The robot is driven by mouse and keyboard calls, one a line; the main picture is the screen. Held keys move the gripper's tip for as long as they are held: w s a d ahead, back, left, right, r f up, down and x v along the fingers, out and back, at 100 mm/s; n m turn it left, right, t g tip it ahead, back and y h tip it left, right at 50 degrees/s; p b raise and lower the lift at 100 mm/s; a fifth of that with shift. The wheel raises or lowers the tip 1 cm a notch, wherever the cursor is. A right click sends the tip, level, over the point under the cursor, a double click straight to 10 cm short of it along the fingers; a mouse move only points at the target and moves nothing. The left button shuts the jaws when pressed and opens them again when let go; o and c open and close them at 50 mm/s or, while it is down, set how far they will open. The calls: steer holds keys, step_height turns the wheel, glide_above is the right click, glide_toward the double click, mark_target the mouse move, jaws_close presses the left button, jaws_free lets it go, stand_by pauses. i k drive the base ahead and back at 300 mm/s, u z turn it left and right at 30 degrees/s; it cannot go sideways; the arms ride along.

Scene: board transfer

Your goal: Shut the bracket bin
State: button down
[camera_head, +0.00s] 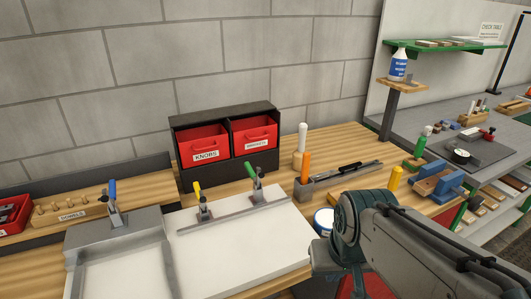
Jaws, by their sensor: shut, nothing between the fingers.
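The bracket bin (255,134) is the right one of two red bins in a black cabinet (222,113) against the wall. From this angle I cannot tell how far the bin stands out of the cabinet. The left bin, labelled KNOBS (205,149), sits beside it. My arm comes in at the lower right, well in front of and to the right of the cabinet. Its fingers do not show, and nothing of mine touches the bins.
A white board (245,250) with yellow-handled (199,198) and green-handled (257,183) clamps lies in front of the cabinet. A white-topped peg (301,138) and an orange-handled tool (305,167) stand to its right. A wooden peg rack (75,207) and blue-handled clamp (113,198) are left.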

mark_target(253, 134)
steer(key=k, duration=0.5)
steer(key=u, duration=0.95)
steer(key=i, duration=0.85)
steer(key=z, duration=1)
